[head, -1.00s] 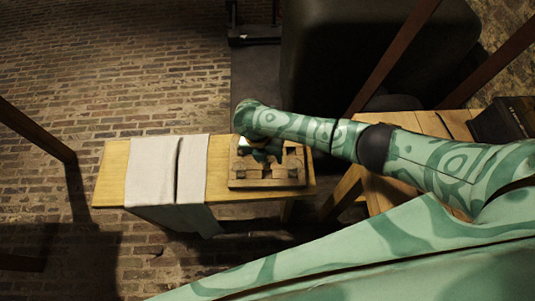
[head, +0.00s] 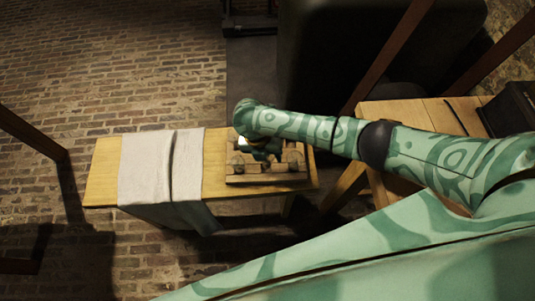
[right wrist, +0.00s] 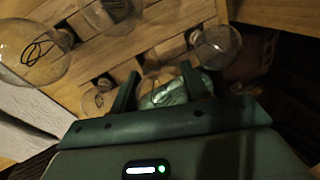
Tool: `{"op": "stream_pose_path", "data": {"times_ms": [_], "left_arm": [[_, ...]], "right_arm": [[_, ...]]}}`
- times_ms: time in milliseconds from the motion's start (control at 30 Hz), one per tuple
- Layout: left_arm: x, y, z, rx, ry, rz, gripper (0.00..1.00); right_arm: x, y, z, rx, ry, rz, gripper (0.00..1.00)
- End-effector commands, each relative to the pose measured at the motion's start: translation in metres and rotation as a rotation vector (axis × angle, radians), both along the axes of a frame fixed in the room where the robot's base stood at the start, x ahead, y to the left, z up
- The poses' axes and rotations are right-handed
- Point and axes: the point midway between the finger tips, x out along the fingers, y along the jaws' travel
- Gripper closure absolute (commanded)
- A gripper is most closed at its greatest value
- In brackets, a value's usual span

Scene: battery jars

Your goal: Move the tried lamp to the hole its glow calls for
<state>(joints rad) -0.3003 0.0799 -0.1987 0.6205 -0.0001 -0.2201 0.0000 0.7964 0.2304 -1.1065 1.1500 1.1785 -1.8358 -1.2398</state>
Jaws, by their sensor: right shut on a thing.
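A glass lamp (right wrist: 166,93) sits between the fingers of my right gripper (right wrist: 158,88), which is shut on it. The glass looks pale greenish with a filament inside; I cannot tell whether it glows. In the head view my right gripper (head: 262,152) is over the wooden rack (head: 240,179) on the bench, and my arm hides much of it. In the right wrist view the rack (right wrist: 155,38) has dark holes and slots. I cannot tell whether the held lamp touches the rack. My left gripper is not in view.
Other clear bulbs stand around the gripper: a large one at left (right wrist: 33,50), one at right (right wrist: 215,46) and one close to the left finger (right wrist: 97,101). A pale cloth (head: 147,168) drapes over the bench (head: 101,174). A second wooden table (head: 430,113) stands at right.

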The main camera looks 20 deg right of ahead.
Motion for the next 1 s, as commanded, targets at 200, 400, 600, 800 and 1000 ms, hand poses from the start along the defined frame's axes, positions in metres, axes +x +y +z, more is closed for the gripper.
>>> {"op": "stream_pose_path", "data": {"times_ms": [200, 400, 600, 800, 1000], "left_arm": [[0.000, 0.000, 0.000, 0.000, 0.000, 0.000, 0.52], [0.000, 0.000, -0.001, 0.000, 0.001, -0.001, 0.52], [-0.001, 0.000, -0.002, 0.000, 0.003, -0.001, 0.52], [-0.002, 0.000, -0.004, -0.001, 0.004, -0.002, 0.52], [-0.002, 0.000, -0.003, -0.001, 0.004, -0.002, 0.52]], "right_arm": [[0.000, 0.000, 0.000, 0.000, 0.000, 0.000, 0.80], [0.000, 0.000, -0.002, -0.001, 0.000, 0.000, 0.80], [0.000, 0.000, -0.008, -0.001, 0.000, -0.001, 0.80], [0.000, 0.000, -0.011, 0.000, 0.000, 0.000, 0.80], [0.000, 0.000, -0.011, 0.000, 0.000, 0.000, 0.80]]}}
